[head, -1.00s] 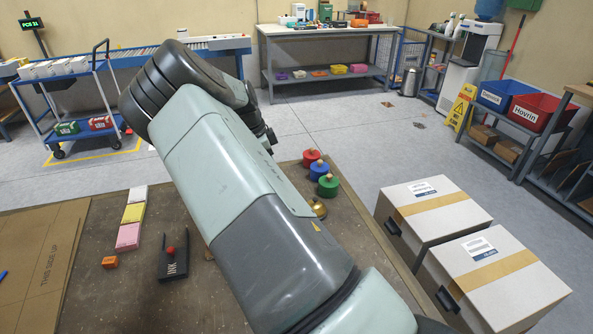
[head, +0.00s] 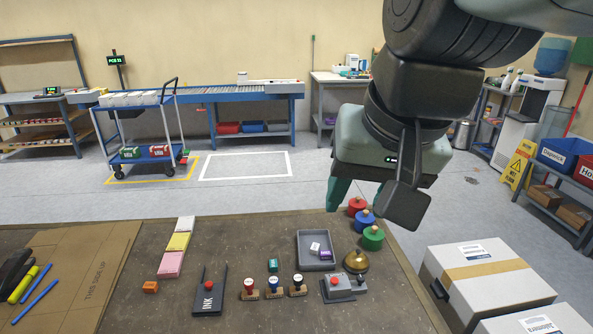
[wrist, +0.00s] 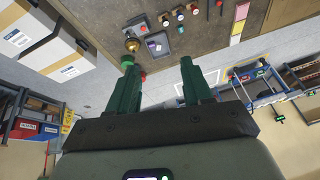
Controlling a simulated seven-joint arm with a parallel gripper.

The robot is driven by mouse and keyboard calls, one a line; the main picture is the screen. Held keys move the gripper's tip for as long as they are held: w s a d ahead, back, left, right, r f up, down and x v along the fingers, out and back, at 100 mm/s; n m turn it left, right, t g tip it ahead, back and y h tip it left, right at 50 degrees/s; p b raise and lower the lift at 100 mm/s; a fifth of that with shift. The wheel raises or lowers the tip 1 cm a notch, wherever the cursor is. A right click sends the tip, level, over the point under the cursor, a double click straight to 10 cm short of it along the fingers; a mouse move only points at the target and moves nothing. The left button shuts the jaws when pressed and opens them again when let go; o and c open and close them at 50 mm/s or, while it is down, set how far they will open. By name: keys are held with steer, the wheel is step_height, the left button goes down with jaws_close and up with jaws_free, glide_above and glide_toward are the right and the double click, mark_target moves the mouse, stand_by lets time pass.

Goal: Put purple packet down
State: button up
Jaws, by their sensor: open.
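The purple packet (head: 326,255) lies in a small grey tray (head: 303,239) on the brown bench, beside a small white piece (head: 315,247). My gripper (head: 338,194) is above and behind the tray at the bench's far edge, apart from the packet. In the head view, part of its teal fingers shows below the wrist. In the wrist view, my gripper (wrist: 157,61) has its two green fingers wide apart with nothing between them. The tray (wrist: 148,43) and the purple packet (wrist: 158,46) show beyond the fingertips.
Red, blue and green round pieces (head: 363,218) and a brass bell (head: 356,261) stand right of the tray. White boxes (head: 484,268) stand right of the bench.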

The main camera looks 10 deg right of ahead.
steer(key=s, duration=0.1)
steer(key=s+n, duration=0.1)
steer(key=s, duration=0.1)
steer(key=s+f+n+h, duration=0.1)
steer(key=shift+s+t, duration=0.3)
steer(key=shift+t, duration=0.1)
stand_by(0.4)
